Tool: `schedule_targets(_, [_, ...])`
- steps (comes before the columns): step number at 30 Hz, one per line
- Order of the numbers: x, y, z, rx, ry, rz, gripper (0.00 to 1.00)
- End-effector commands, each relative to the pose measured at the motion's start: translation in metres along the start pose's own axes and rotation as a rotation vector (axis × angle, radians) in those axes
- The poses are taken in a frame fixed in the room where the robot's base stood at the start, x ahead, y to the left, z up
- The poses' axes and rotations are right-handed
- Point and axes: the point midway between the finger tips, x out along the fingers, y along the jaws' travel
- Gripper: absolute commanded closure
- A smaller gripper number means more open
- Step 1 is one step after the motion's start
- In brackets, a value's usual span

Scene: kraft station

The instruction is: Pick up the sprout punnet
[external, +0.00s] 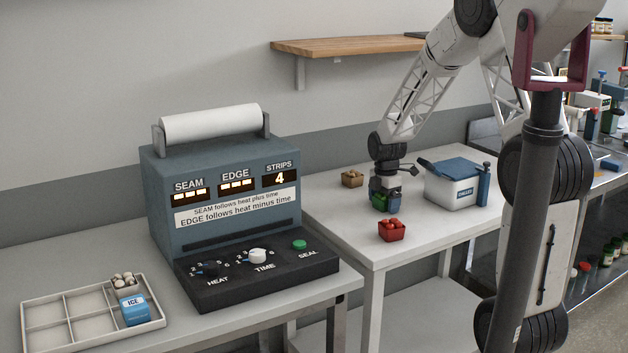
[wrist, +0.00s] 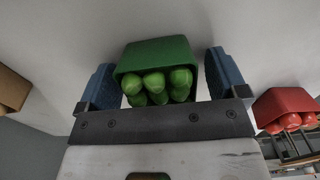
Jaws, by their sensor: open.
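The sprout punnet is a green tub (wrist: 155,52) holding several round green sprouts, seen in the middle of the wrist view. My gripper (wrist: 158,82) is open, with one blue finger on each side of the tub. A gap shows on the right side; on the left the finger is close to the tub, and I cannot tell if it touches. In the external view, my gripper (external: 384,200) points down over the right-hand table, and the green tub (external: 379,201) shows between its fingers, partly hidden by them. The tub appears to stand on the table.
A red punnet (external: 391,233) with red contents stands just in front of my gripper, and a brown punnet (external: 352,180) stands behind it. A white cooler box (external: 450,193) with a blue lid is to the right. The sealing machine (external: 220,235) and a divided tray (external: 50,310) are left.

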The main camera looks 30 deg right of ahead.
Motion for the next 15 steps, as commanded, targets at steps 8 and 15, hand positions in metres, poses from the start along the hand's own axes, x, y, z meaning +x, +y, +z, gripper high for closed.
schedule_targets(8, [-0.0004,0.0000,0.0000,0.000,0.000,0.000,0.08])
schedule_targets(15, [-0.0005,0.0000,0.0000,0.000,0.000,0.000,0.13])
